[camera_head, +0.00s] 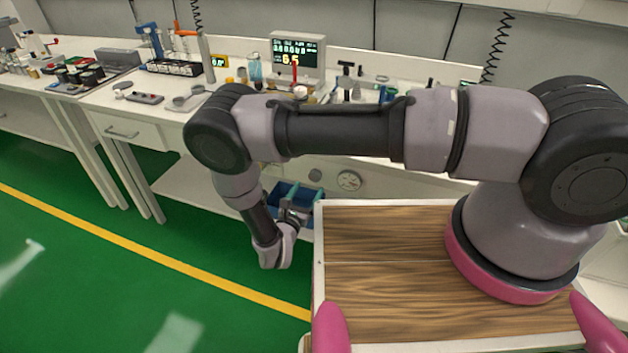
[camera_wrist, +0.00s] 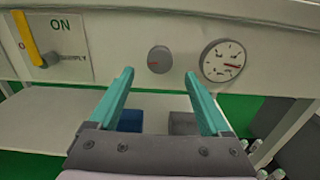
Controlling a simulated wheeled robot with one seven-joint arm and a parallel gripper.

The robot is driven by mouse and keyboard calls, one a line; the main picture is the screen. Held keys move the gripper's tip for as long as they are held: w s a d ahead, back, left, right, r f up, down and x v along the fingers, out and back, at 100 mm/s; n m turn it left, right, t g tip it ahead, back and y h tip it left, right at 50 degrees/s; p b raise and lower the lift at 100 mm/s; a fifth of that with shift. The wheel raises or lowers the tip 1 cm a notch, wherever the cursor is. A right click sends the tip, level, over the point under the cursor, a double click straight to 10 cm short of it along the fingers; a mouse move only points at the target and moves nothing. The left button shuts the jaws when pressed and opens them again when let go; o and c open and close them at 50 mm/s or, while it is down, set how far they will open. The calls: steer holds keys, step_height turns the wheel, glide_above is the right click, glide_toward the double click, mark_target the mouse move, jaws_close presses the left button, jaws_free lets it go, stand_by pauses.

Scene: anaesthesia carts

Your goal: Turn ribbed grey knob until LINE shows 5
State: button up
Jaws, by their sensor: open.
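A round grey knob (camera_wrist: 160,60) with a small red mark sits on the white front panel under the bench top. It also shows in the head view (camera_head: 315,175); its ribbing is too small to make out. A round white gauge (camera_wrist: 222,60) with a red needle is just right of the knob, and it shows in the head view (camera_head: 348,181). The monitor (camera_head: 297,55) on the bench shows a yellow number like 6.5; I cannot read a LINE label. My gripper (camera_wrist: 158,76), with teal fingers, is open and empty, facing the panel below and in front of the knob.
A yellow lever (camera_wrist: 27,38) beside an ON label is on the panel's left. Dark blue (camera_wrist: 130,120) and grey boxes stand on the shelf below. The bench top holds tools, bottles and a handset (camera_head: 145,98). Green floor is clear at the left.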

mark_target(314, 178)
steer(key=x, duration=0.5)
steer(key=shift+w+d, duration=0.1)
steer(key=shift+w, duration=0.25)
jaws_close()
